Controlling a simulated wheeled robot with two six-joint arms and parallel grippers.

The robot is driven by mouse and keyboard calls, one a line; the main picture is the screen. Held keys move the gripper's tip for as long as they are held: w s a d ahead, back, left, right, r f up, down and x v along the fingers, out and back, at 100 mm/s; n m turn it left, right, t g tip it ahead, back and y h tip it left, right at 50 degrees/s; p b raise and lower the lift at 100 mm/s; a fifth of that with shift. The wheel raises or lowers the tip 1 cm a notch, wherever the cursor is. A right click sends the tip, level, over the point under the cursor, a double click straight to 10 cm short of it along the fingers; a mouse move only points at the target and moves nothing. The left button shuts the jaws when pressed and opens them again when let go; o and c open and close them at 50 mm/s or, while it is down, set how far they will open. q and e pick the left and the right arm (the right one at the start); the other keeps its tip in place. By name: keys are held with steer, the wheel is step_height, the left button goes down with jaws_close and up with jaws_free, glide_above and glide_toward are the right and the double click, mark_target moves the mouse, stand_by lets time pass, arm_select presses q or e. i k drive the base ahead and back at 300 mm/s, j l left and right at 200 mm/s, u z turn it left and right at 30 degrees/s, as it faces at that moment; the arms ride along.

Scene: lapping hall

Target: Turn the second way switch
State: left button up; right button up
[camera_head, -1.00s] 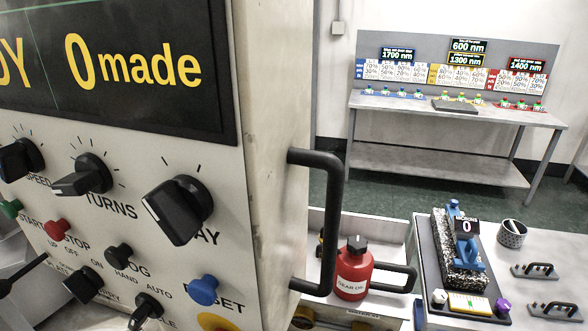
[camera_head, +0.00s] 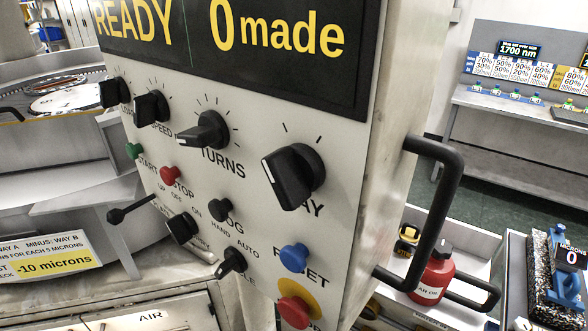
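The way switch (camera_head: 291,177) is a large black knob at the right of the control panel. Its label is partly hidden, with only "AY" readable. A white line marks its left end, and a few dark tick marks stand above it; I cannot tell which tick it is set to. The display (camera_head: 230,30) above reads "READY" and "0 made". Neither of my grippers is in view.
The turns knob (camera_head: 203,132) and speed knob (camera_head: 151,108) sit to its left. Below are a blue reset button (camera_head: 294,257) and a red button (camera_head: 294,311) on yellow. A black handle (camera_head: 452,190) juts out at right. A sign (camera_head: 46,261) reads "-10 microns".

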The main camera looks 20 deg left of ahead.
mark_target(294, 172)
steer(key=u, duration=2.2)
steer(key=z, duration=0.4)
steer(key=k+l+z, duration=0.1)
steer(key=z, duration=0.35)
steer(key=l+z, duration=0.2)
steer(key=z, duration=0.2)
steer(key=k+l+z, duration=0.1)
steer(key=z, duration=0.35)
